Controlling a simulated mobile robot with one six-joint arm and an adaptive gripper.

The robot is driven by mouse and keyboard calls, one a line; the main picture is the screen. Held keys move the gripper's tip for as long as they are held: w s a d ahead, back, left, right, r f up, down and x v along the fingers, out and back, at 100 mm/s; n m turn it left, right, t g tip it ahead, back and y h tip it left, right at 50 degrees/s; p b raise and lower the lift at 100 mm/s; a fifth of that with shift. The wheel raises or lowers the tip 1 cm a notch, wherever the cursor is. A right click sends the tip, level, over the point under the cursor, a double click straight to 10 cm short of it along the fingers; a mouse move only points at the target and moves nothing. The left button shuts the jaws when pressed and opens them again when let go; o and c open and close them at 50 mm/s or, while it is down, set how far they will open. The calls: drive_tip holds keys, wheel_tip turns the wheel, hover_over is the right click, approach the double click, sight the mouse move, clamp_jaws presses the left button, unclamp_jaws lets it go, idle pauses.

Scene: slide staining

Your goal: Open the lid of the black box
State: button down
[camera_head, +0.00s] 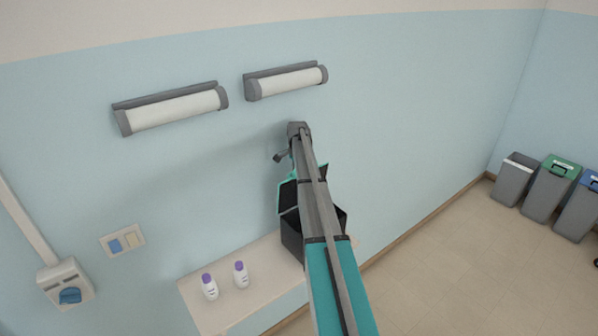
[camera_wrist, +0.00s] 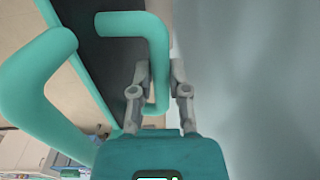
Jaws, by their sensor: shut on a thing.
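The black box (camera_head: 291,238) stands on the shelf against the wall in the head view, partly hidden behind my arm. Its dark lid (camera_head: 287,195), with teal edging, is raised above the box at the back. In the wrist view, the dark panel of the lid (camera_wrist: 105,60) carries a teal handle (camera_wrist: 130,24). My gripper (camera_wrist: 159,75) is shut on the teal handle, one finger on each side of its bar. In the head view, my arm hides the fingers and the grip.
Two white bottles with purple caps (camera_head: 210,287) (camera_head: 241,274) stand on the shelf (camera_head: 225,312) left of the box. Two paper roll holders (camera_head: 172,108) (camera_head: 287,81) hang on the wall above. Several bins (camera_head: 549,188) stand far right. The floor between is clear.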

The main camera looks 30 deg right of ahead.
drive_tip(key=shift+w+r, duration=0.1)
drive_tip(key=shift+w, duration=0.5)
drive_tip(key=c, duration=0.6)
unclamp_jaws()
drive_tip(key=shift+w+a, duration=0.1)
drive_tip(key=shift+w, duration=0.1)
drive_tip(key=shift+s, duration=0.15)
drive_tip(key=shift+s, duration=0.2)
